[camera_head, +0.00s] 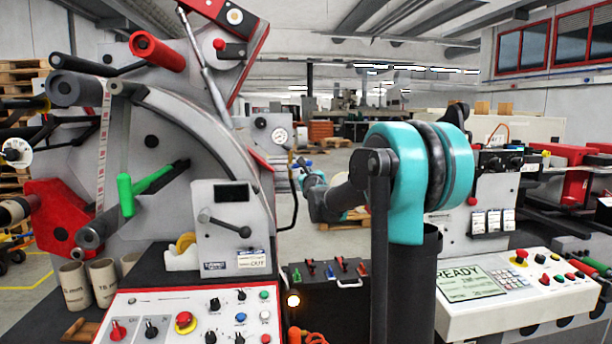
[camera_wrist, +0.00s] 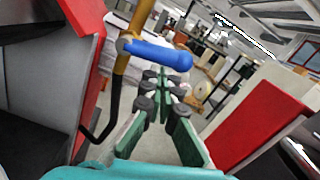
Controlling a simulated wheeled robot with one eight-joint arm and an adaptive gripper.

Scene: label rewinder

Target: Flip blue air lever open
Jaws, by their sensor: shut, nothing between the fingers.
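The blue air lever (camera_wrist: 160,55) shows in the wrist view as a rounded handle on a yellow pipe (camera_wrist: 126,38). It sticks out to the right, roughly crosswise to the pipe. In the head view the lever is a tiny blue spot (camera_head: 306,163) beside the grey machine, below the pressure gauge (camera_head: 280,135). My gripper (camera_wrist: 167,84) has green fingers, shut and empty, with their tips just below the lever in the wrist picture. I cannot tell whether they touch it. In the head view my gripper is small and partly hidden at the pipe.
A black hose (camera_wrist: 112,115) curves below the pipe. Red-edged grey machine panels (camera_wrist: 85,30) stand close at left, and a red and grey block (camera_wrist: 262,115) is at right. In the head view a black switch box (camera_head: 325,272) sits below my arm.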

